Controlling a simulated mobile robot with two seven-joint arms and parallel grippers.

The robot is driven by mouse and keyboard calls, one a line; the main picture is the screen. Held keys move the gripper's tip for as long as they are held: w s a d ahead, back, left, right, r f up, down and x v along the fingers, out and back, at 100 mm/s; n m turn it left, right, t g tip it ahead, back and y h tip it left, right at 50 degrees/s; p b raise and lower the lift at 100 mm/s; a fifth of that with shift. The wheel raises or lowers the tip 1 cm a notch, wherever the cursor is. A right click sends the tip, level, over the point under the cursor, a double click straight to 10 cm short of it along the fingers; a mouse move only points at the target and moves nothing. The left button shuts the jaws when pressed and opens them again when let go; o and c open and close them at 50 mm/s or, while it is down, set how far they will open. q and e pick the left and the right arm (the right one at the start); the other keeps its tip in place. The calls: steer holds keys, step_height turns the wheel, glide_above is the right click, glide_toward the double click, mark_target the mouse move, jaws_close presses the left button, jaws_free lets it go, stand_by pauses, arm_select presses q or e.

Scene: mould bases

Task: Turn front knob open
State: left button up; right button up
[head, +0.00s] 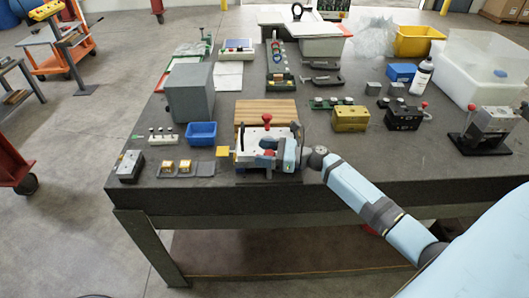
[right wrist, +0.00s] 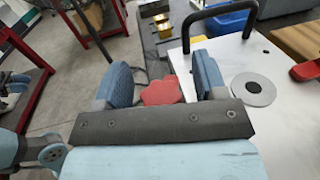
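The mould base (head: 247,145) is a white-topped fixture near the table's front edge; its white plate (right wrist: 285,125) fills the right of the right wrist view. A red front knob (right wrist: 161,90) shows between the fingers of my right gripper (right wrist: 163,78). The fingers stand apart on either side of it, with a gap visible on each side. In the head view my right gripper (head: 278,152) covers the fixture's front and mostly hides this knob. Another red knob (head: 267,119) stands at the fixture's back. My left gripper is not in view.
A black handle (right wrist: 220,18) and a grey disc (right wrist: 253,90) are on the plate. A yellow block (head: 222,151) projects left of the fixture. A blue bin (head: 201,134) and grey box (head: 189,92) stand left. A yellow block with knobs (head: 350,119) stands right.

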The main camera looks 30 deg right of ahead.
steer(key=shift+s+d, duration=0.15)
steer(key=shift+d, duration=0.05)
steer(key=b+v, duration=0.2)
steer(key=v, duration=1.1)
steer(key=shift+b, duration=0.35)
steer(key=shift+s+d, duration=0.1)
steer(key=shift+d, duration=0.05)
